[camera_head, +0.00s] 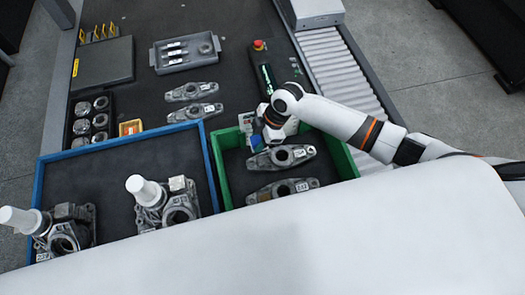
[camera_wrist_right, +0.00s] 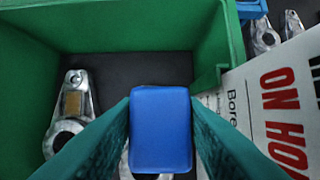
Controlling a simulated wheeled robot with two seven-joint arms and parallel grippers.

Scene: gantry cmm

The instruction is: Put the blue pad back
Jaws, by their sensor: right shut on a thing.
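The blue pad (camera_wrist_right: 160,130) is a small rounded block between the two teal fingers of my right gripper (camera_wrist_right: 160,125) in the right wrist view. The fingers are shut on its sides. In the head view my right gripper (camera_head: 262,138) is over the back part of the green bin (camera_head: 219,170), with a bit of blue (camera_head: 256,142) showing at its tip. The wrist view looks down into the green bin (camera_wrist_right: 215,45), with the pad above its dark floor and partly hiding a metal part. My left gripper is not in view.
The green bin holds two metal link parts (camera_head: 282,157). A blue-rimmed tray (camera_head: 205,150) with castings stands to its left. A roller conveyor (camera_head: 345,75) runs at the right. A red stop button (camera_head: 259,45), grey tray (camera_head: 187,52) and more links (camera_head: 192,91) are farther back.

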